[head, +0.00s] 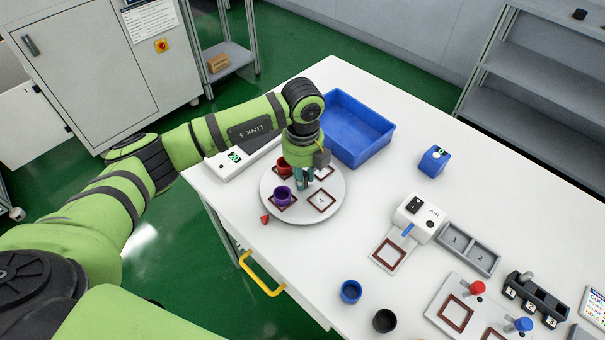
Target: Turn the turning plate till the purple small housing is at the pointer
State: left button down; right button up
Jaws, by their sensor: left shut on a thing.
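The round grey-white turning plate (331,207) lies on the white table, with several dark-red square frames marked on it. The purple small housing (282,196) stands upright in the front-left square. The red pointer (265,219) lies just outside the plate's front-left rim, near the purple housing but a little to its lower left. A red housing (284,167) stands at the plate's back left, partly behind my gripper. My left gripper (303,183) reaches down over the plate's middle, shut on a part of it that its fingers hide. My right gripper is out of view.
A blue bin (362,145) stands just behind the plate. A white display unit (232,164) is at its left. A blue cup (350,292) and black cup (384,321) stand at the front. Stations and trays (468,247) fill the right; the table between is clear.

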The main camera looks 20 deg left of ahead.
pick_arm(q)
jog(key=shift+s+d+f, duration=0.1)
jog(key=shift+s+f, duration=0.05)
jog(key=shift+s, duration=0.05)
dwell(0.3)
jog(key=c, duration=1)
grip_release()
jog(key=shift+c, duration=0.2)
jog(key=shift+w+r, duration=0.15)
jog(key=shift+r, duration=0.1)
jog(key=shift+r, duration=0.35)
notch_tip(320, 180, up, 11)
